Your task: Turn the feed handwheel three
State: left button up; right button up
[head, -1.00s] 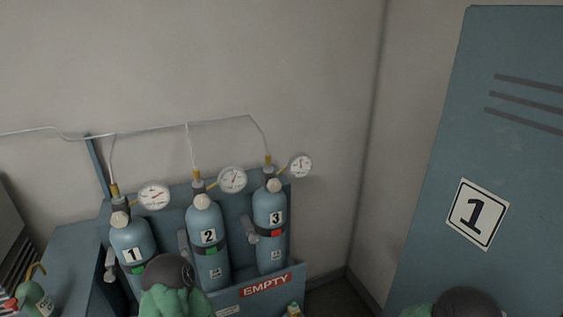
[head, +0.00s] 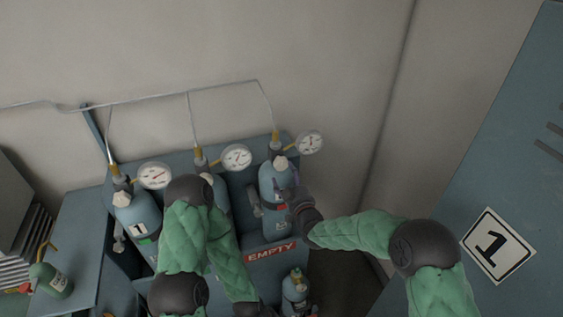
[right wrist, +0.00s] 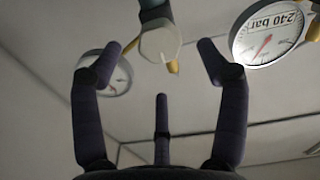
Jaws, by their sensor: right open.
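The third cylinder (head: 268,188) is blue and stands at the right end of the rack. Its pale handwheel (head: 281,163) sits on top, below a brass fitting.
Round gauges (head: 311,142) stand beside the cylinder tops, with thin pipes above. The first cylinder (head: 138,215) stands at the left. A red EMPTY label (head: 269,253) marks the rack front. A small bottle (head: 295,291) stands below it.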

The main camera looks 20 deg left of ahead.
aim_at(282, 166)
jog(key=shift+p+x, duration=0.35)
jog(key=shift+x, duration=3.15)
jog(key=c, duration=1.2)
